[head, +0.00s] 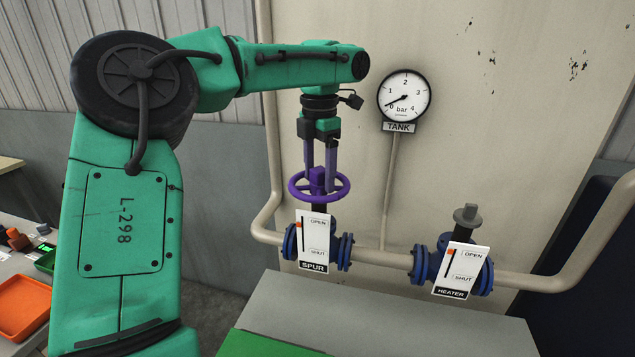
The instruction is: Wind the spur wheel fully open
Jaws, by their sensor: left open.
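The spur wheel (338,198) is a purple handwheel with a raised hub, on top of the blue spur valve (333,247). The white plate marked SPUR (314,250) stands in front of the valve, with an orange marker at its left edge near the word OPEN. My left gripper (320,178) points down from above, its two fingers apart on either side of the wheel's hub. I cannot tell whether the fingers touch the hub. The valve stem is partly hidden behind the plate. My right gripper is not in view.
A heater valve (419,264) with a grey stem top and its own plate (461,268) sits to the right on the same pipe. The TANK gauge (405,96) reads near 0. A grey box top (390,318) lies below; an orange tray (22,305) is at far left.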

